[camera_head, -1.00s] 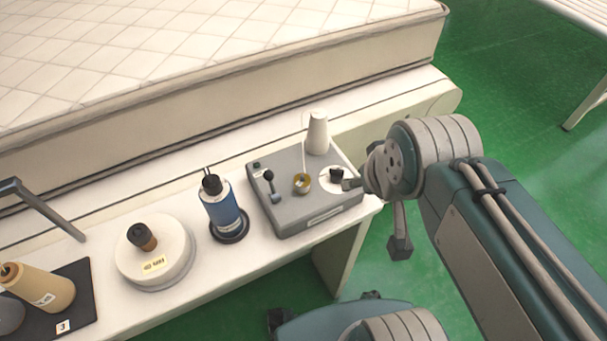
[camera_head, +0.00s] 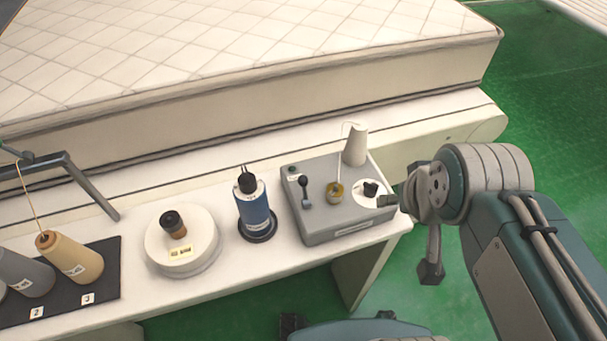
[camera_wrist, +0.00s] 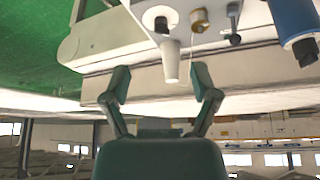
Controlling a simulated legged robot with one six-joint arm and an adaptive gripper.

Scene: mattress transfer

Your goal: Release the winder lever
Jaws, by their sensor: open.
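The winder (camera_head: 350,222) is a grey box at the right end of the white bench. Its lever (camera_head: 305,188), with a black knob, stands up at the left of its top. A brass bobbin (camera_head: 335,190) sits in the middle, and a black knob on a white dial (camera_head: 370,189) is at the right. My gripper (camera_head: 392,201) is at the winder's right edge, near the dial. In the wrist view my gripper (camera_wrist: 160,75) has its fingers spread with nothing held; the lever (camera_wrist: 234,22) shows beyond the right finger, apart from it.
A white thread cone (camera_head: 355,146) stands behind the winder. A blue bottle-like cylinder (camera_head: 254,208) and a round white stand (camera_head: 180,245) are to its left. Thread cones on a black mat (camera_head: 105,262) are farther left. A mattress (camera_head: 250,70) lies behind. Green floor is clear at right.

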